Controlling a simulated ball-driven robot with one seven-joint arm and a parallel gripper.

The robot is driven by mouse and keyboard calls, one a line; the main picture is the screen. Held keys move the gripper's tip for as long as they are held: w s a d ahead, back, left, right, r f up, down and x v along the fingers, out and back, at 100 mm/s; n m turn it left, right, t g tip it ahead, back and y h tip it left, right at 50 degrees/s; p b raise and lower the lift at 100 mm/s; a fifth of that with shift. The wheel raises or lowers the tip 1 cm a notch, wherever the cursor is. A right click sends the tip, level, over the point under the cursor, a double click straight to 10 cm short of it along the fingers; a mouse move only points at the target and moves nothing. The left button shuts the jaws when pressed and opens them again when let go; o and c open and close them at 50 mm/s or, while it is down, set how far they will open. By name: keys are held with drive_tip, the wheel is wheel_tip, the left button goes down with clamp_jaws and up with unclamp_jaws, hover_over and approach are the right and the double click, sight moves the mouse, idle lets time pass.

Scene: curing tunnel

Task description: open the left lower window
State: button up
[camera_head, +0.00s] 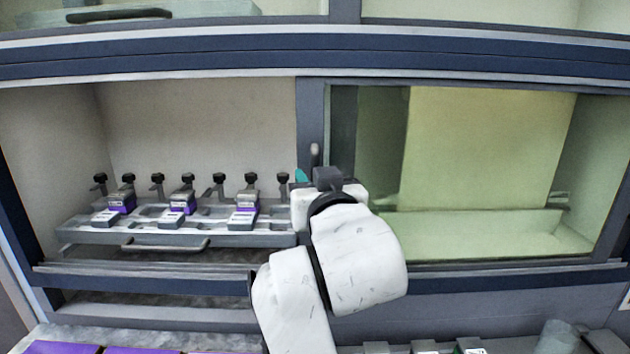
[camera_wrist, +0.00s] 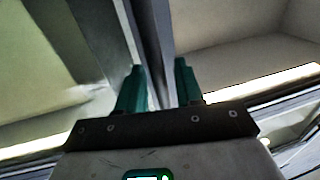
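The left lower window opening (camera_head: 200,130) shows no tinted glass in the head view, and its inside is plainly visible. A grey vertical window frame (camera_head: 309,120) stands at its right side, with a short grey handle (camera_head: 315,155) on it. My gripper (camera_head: 301,176) is in front of the lower part of this frame, mostly hidden by my wrist. In the wrist view, my gripper's (camera_wrist: 158,72) two teal fingers are apart, with the grey frame (camera_wrist: 150,40) seen between and beyond them. I cannot tell whether they touch it.
Green-tinted glass (camera_head: 480,150) covers the right lower bay. Inside the left bay is a grey fixture tray (camera_head: 90,235) with a front handle, several black-knobbed clamps and purple-and-white blocks. A sill (camera_head: 150,282) runs below. Purple items (camera_head: 140,350) lie at the bottom edge.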

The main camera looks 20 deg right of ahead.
drive_tip(key=s+a+b, duration=0.1)
drive_tip(key=s+b, duration=0.1)
drive_tip(key=s, duration=0.8)
drive_tip(key=shift+s+a, duration=0.2)
drive_tip(key=shift+a, duration=0.1)
